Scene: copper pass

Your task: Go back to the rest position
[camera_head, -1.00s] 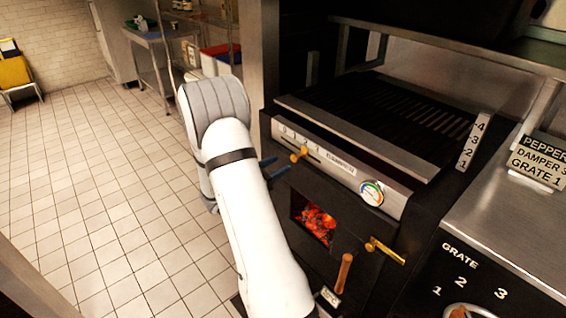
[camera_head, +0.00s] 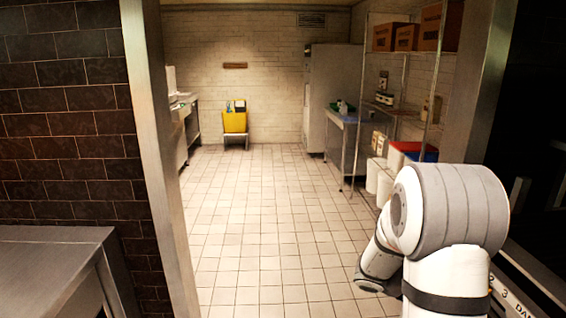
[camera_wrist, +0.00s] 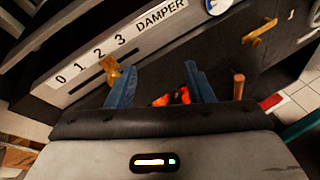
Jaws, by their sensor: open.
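My gripper (camera_wrist: 158,68) is open, with its two blue fingers apart in the wrist view. It is in front of the grill front and holds nothing. The brass damper knob (camera_wrist: 113,72) is beside the left finger; I cannot tell whether they touch. The damper scale plate (camera_wrist: 90,52), marked 0 to 3, runs above it. Glowing coals (camera_wrist: 172,97) show between the fingers. In the head view my white arm is at the lower right and my gripper is hidden.
A brass handle (camera_wrist: 260,32) and a wooden handle (camera_wrist: 239,86) stick out to the right of the fingers. In the head view a tiled floor (camera_head: 260,230) lies open to a yellow bucket (camera_head: 235,122). A steel counter (camera_head: 50,260) stands left; shelves (camera_head: 400,110) stand right.

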